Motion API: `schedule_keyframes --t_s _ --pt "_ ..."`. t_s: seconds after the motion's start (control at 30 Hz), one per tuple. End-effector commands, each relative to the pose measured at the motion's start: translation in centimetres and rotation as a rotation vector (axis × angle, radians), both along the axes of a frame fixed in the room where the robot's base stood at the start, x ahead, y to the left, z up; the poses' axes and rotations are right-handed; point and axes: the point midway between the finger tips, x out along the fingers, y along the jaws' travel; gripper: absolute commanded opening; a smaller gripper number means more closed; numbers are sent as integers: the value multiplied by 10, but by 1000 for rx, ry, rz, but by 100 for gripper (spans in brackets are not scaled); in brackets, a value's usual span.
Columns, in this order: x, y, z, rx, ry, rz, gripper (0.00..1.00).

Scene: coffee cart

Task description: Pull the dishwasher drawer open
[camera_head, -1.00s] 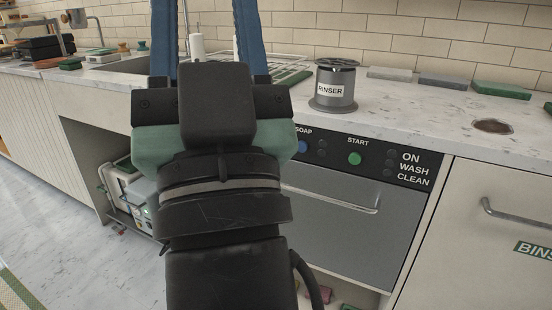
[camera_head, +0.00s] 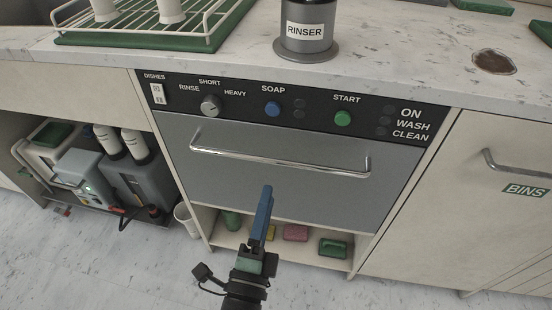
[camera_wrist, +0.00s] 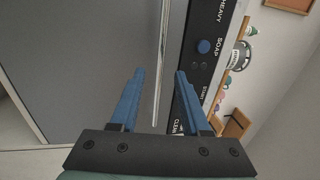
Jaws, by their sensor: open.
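The dishwasher drawer (camera_head: 290,198) is a grey metal front under the counter, with a long horizontal steel handle (camera_head: 282,158). It looks closed, flush below the black control panel (camera_head: 320,114). My gripper (camera_head: 266,192) is in front of the drawer, its blue fingers pointing at the front, below and a little left of the handle's middle. In the wrist view the picture is turned; the handle (camera_wrist: 162,70) runs between the two open blue fingers (camera_wrist: 157,78), farther away than the tips. Nothing is held. Whether the fingers touch anything cannot be told.
The rinser (camera_head: 306,30) stands on the counter above. A dish rack (camera_head: 140,28) on a green mat is at upper left. The bins door (camera_head: 500,200) is at right. An open shelf below holds sponges (camera_head: 295,232). Machines (camera_head: 90,170) stand in the left recess.

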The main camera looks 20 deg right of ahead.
Motion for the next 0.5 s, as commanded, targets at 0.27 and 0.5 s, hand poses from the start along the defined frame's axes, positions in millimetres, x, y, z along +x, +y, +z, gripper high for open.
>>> schedule_keyframes --t_s 0.27,0.5 --pt "48 -33 13 -4 -4 0 47" --pt "72 -48 18 -5 -2 0 47"
